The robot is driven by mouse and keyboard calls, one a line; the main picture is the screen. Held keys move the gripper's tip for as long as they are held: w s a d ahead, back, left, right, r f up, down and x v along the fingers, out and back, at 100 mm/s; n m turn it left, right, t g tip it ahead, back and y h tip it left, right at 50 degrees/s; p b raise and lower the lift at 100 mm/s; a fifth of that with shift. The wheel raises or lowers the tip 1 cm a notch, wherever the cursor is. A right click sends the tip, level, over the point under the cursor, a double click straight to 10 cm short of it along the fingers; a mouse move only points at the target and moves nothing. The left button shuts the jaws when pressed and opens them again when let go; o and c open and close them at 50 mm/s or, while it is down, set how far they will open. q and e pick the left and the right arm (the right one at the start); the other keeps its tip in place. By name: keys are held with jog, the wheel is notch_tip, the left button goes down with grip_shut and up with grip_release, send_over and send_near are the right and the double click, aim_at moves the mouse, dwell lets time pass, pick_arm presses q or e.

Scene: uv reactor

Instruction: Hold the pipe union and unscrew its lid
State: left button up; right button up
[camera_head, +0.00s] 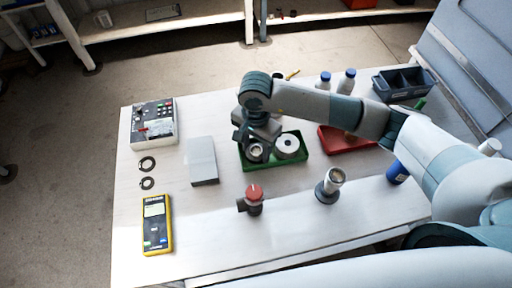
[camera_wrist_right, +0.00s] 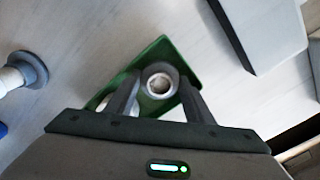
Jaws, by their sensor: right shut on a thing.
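My right gripper (camera_head: 256,148) reaches down over the left part of a green tray (camera_head: 304,152). It is shut on a dark grey ring-shaped part with a bright hollow centre (camera_wrist_right: 160,84), which looks like the lid of the pipe union. In the right wrist view the fingers (camera_wrist_right: 158,98) stand on both sides of it; I cannot tell whether it touches the tray floor. My left gripper is not in view.
A pale round part (camera_head: 288,145) lies in the green tray. A red-knobbed valve (camera_head: 254,197), grey block (camera_head: 202,160), yellow meter (camera_head: 156,225) and red tray (camera_head: 340,145) are nearby. Bottles (camera_head: 346,82) stand behind. The table's front middle is clear.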

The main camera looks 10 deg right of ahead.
aim_at(256, 150)
jog(key=o, duration=0.9)
jog(key=shift+c, duration=0.2)
jog(key=shift+o, duration=0.2)
jog(key=shift+r+p, duration=0.15)
jog(key=shift+p, duration=0.2)
jog(key=shift+r+b, duration=0.2)
jog(key=shift+b, duration=0.15)
notch_tip(256, 150, up, 12)
jog(key=b, duration=0.4)
jog(key=shift+f, duration=0.25)
